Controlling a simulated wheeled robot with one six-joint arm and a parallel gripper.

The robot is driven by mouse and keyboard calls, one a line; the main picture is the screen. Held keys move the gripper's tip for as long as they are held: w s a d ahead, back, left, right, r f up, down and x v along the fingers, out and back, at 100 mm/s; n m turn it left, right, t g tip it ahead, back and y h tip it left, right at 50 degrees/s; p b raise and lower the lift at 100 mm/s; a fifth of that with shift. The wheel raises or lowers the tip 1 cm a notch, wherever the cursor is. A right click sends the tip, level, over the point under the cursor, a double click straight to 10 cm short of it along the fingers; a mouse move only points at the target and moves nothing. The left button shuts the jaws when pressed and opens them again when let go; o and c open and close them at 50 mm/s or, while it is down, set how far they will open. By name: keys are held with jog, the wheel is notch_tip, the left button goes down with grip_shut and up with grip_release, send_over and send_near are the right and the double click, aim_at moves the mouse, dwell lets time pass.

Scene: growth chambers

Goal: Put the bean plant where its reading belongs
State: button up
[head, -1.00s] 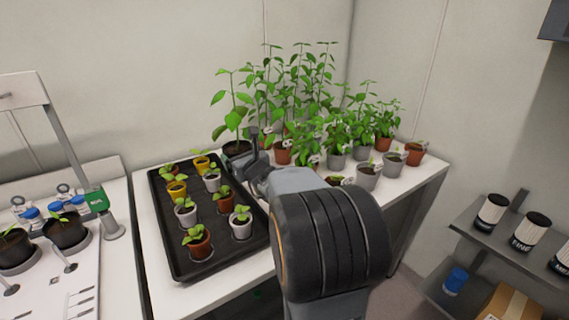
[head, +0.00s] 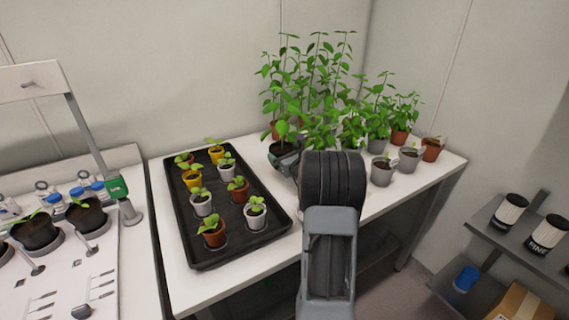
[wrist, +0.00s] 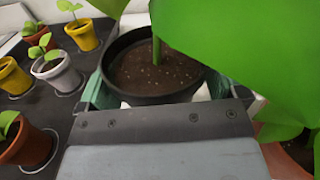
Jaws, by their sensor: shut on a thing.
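The bean plant, with large green leaves (head: 282,127), stands in a black round pot (head: 279,153) at the back of the white table, right of the black tray. My gripper (head: 289,163) is shut on this pot, and my arm hides part of it in the head view. In the wrist view the black pot (wrist: 151,96) sits upright between my green finger pads. Dark soil and one thick stem show in it. A large leaf (wrist: 240,50) covers the right side of that view. Whether the pot touches the table cannot be told.
A black tray (head: 187,240) with several seedlings in yellow, white and brown pots lies left of my gripper. Several tall plants (head: 318,75) and smaller pots (head: 382,172) crowd the back and right. A left bench holds dark pots (head: 87,216) and a stand (head: 85,130).

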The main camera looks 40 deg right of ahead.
jog(key=shift+d+f, duration=0.15)
jog(key=shift+f, duration=0.75)
jog(key=shift+d+f, duration=0.1)
jog(key=shift+f, duration=0.8)
jog(key=shift+f+b, duration=0.2)
jog(key=shift+b, duration=0.15)
jog(key=o, duration=0.9)
jog(key=shift+c, duration=0.2)
jog(key=shift+r, duration=0.1)
jog(key=shift+s+r, duration=0.1)
jog(key=shift+s, duration=0.05)
jog(key=shift+s+a, duration=0.2)
jog(key=shift+s, duration=1)
jog(key=shift+s+a, duration=0.15)
jog(key=shift+s, duration=1)
jog(key=shift+s+a, duration=0.2)
jog(key=shift+s, duration=1)
